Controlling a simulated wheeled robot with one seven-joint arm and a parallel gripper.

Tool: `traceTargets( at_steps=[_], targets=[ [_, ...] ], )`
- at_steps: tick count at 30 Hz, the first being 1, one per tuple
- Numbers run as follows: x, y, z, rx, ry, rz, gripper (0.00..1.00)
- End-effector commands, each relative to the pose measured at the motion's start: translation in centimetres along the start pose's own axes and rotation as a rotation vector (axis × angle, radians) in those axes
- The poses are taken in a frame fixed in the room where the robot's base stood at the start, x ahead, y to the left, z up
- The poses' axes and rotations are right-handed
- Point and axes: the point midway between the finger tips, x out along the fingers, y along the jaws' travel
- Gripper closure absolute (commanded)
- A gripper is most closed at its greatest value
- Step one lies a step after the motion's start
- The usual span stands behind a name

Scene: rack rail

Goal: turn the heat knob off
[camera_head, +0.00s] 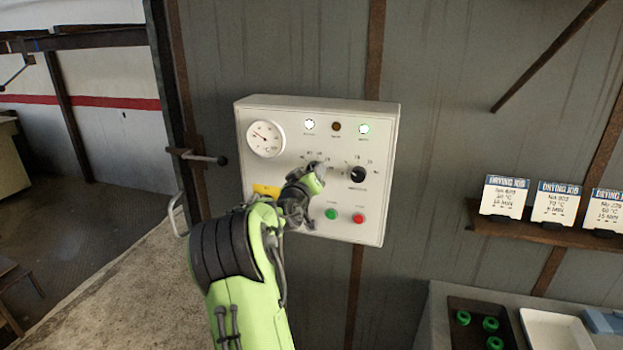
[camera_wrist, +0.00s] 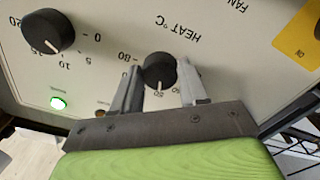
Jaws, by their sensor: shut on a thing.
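The heat knob (camera_wrist: 159,68) is a round black knob under upside-down "HEAT °C" lettering in the wrist view. Its white pointer line faces a number on the dial beside the fingers, too small to read surely. My gripper (camera_wrist: 160,74) has one finger on each side of the knob and is shut on it. In the head view my gripper (camera_head: 316,172) reaches the front of the white control box (camera_head: 250,108) and hides the knob.
A second black knob (camera_head: 357,174) sits to the right, also in the wrist view (camera_wrist: 47,31). A gauge (camera_head: 266,138), lit green lamp (camera_head: 363,129), green button (camera_head: 331,214) and red button (camera_head: 358,218) share the panel. A shelf (camera_head: 530,230) holds cards at right.

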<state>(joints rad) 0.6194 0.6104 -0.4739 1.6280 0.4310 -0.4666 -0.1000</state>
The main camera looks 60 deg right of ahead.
Motion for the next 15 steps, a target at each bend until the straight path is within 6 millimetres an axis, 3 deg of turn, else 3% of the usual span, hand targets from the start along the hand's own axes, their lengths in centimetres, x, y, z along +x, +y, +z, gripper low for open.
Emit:
traceTargets(
  at_steps=[15],
  targets=[
    [0.0, 0.01, 0.01, -0.492, -0.002, -0.002, 0.87]
  ],
)
